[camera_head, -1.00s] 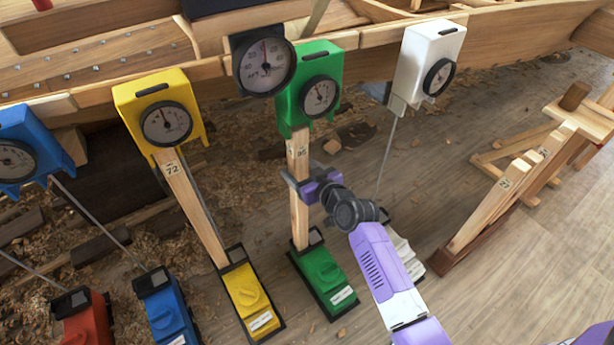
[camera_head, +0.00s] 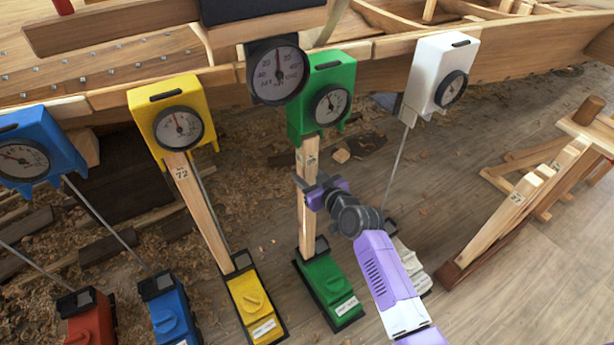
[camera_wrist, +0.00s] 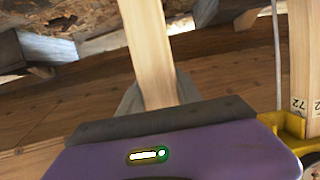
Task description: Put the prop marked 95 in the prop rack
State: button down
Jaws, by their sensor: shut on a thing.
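The prop marked 95 (camera_head: 307,228) is a pale wooden post between a green gauge box (camera_head: 335,75) above and a green base (camera_head: 328,285) below. Its label is small and hard to read now. My gripper (camera_head: 312,190) is shut on this prop, just below its label, and hides part of it. In the wrist view the wooden post (camera_wrist: 148,50) runs between the grey fingers, behind the purple gripper body. The prop rack (camera_head: 452,274), with a dark brown foot, stands at the right and holds pale wooden pieces, one marked 27.
Prop 72 (camera_head: 195,205) stands to the left under a yellow gauge box (camera_head: 178,125). A white gauge box (camera_head: 440,75) hangs on a thin rod to the right. A wooden trestle (camera_head: 590,130) stands at the far right. Wood floor is clear at lower right.

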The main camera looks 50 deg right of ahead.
aim_at(311, 167)
jog(key=shift+r+p, duration=0.35)
jog(key=shift+r, duration=0.25)
dwell(0.5)
jog(key=shift+s+a, duration=0.35)
jog(key=shift+s, duration=0.9)
jog(key=shift+s+a, duration=0.4)
jog(key=shift+s, duration=0.9)
jog(key=shift+s+a, duration=0.35)
jog(key=shift+s, duration=0.9)
jog(key=shift+r+p, duration=2.85)
jog(key=shift+r, duration=0.4)
